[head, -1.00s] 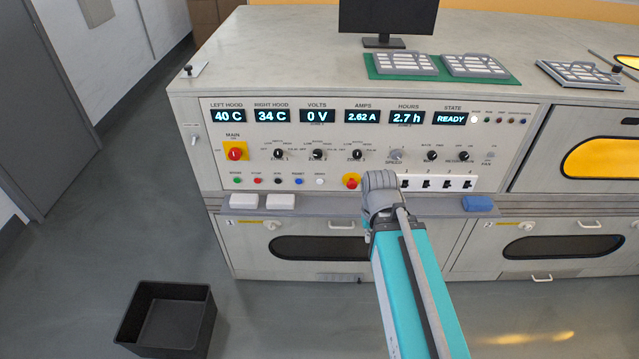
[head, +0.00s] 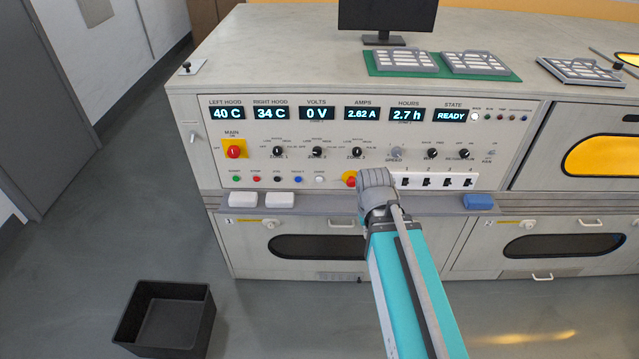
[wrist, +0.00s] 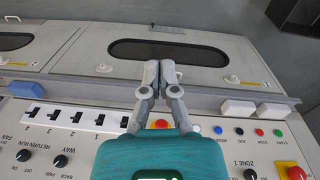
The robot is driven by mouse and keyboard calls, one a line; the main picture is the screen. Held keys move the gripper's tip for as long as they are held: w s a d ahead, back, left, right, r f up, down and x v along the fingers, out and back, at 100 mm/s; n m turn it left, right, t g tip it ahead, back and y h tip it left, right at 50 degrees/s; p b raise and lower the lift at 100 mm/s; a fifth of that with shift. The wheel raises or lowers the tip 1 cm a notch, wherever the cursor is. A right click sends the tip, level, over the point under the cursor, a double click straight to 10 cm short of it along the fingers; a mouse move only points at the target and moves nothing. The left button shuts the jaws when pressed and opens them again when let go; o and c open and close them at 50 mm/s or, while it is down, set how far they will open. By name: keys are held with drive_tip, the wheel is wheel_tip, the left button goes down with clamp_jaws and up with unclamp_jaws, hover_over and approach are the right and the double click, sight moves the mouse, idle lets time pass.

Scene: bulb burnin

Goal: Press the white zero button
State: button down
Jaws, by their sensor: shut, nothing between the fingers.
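The white button (head: 319,179) is the rightmost of the row of small buttons on the lower left of the control panel (head: 215,160). In the wrist view the white button (wrist: 196,129) sits just right of my gripper body, partly close to its edge. My gripper (wrist: 160,68) is shut and empty, its two fingertips together. In the wrist view the fingertips overlap the ledge and lower cabinet front, left of the white button. In the head view my arm's end hides the fingers and stands right of the white button, beside the red-and-yellow emergency button (head: 350,179).
Blue (head: 298,179), black, red and green buttons continue the row leftward. A ledge below the panel carries white blocks (head: 280,200) and a blue block (head: 478,201). A black bin (head: 170,315) stands on the floor.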

drive_tip(key=w+a+f+n+t+h+b, duration=0.2)
drive_tip(key=w+a+f+n+t+b, duration=0.1)
drive_tip(key=w+b, duration=0.3)
drive_tip(key=w+a+f+n+t+h+b, duration=0.2)
drive_tip(key=w+a+f+n+t+b, duration=0.1)
drive_tip(key=w+b, duration=0.4)
drive_tip(key=w+a+f+n+t+h+b, duration=0.2)
drive_tip(key=w+a+f+n+b, duration=0.3)
drive_tip(key=w, duration=0.4)
drive_tip(key=shift+a+f+t+h+b, duration=0.35)
drive_tip(key=shift+a+t+h+b, duration=0.05)
drive_tip(key=shift+a+b, duration=0.45)
drive_tip(key=shift+w, duration=0.2)
approach(323, 182)
drive_tip(key=shift+w+d+f, duration=0.6)
drive_tip(key=shift+d+f, duration=0.2)
drive_tip(key=shift+f, duration=0.05)
drive_tip(key=shift+w+d+f, duration=0.6)
drive_tip(key=shift+d+f, duration=0.2)
drive_tip(key=shift+f, duration=0.1)
drive_tip(key=shift+w, duration=0.85)
idle(0.5)
drive_tip(key=shift+s, duration=0.85)
idle(0.4)
